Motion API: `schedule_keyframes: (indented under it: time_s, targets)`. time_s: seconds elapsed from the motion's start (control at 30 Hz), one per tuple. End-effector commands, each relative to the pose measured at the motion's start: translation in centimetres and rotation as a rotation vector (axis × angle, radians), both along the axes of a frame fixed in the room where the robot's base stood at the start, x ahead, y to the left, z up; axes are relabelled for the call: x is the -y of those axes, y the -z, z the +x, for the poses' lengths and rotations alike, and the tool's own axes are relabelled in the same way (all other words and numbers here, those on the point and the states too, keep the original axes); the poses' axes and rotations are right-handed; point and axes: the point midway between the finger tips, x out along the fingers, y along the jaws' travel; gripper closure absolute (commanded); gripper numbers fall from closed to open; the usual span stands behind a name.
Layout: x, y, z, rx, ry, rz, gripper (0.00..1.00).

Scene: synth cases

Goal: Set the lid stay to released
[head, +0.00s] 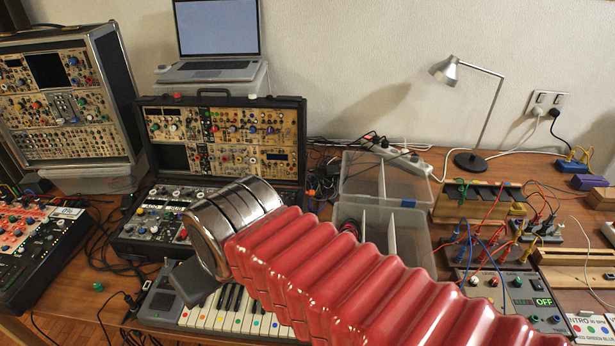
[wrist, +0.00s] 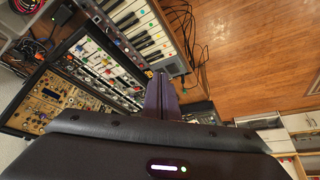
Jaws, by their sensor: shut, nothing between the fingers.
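The open synth case stands left of centre in the head view. Its upper half (head: 222,135) is raised against the wall and its lower half (head: 150,215) lies flat on the table. I cannot make out the lid stay in either view; my arm covers the right part of the case. My gripper (head: 196,282) shows as a dark grey piece beyond the metal collar, over the keyboard's left end and in front of the case. In the wrist view my gripper (wrist: 162,92) has its fingers together, empty, with the case's control panel (wrist: 98,65) to their left.
A keyboard (head: 235,305) lies in front of the case. A taller synth case (head: 65,100) stands at the left and a laptop (head: 218,70) behind. Clear plastic boxes (head: 385,178), a lamp (head: 470,160) and cabled modules (head: 505,290) fill the right.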

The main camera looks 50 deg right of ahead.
Motion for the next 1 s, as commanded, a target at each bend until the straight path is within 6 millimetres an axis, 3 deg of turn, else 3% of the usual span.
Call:
schedule_keyframes:
  time_s: [0.17, 0.47, 0.77, 1.0]
  targets:
    - [1.9, -1.1, 2.0, -0.022, -0.027, -0.025, 1.00]
    - [6.8, -3.2, 7.5, -0.073, -0.125, -0.084, 1.00]
    - [13.8, -4.0, 12.7, -0.111, -0.231, -0.129, 1.00]
    - [20.8, -3.5, 16.0, -0.130, -0.321, -0.156, 1.00]
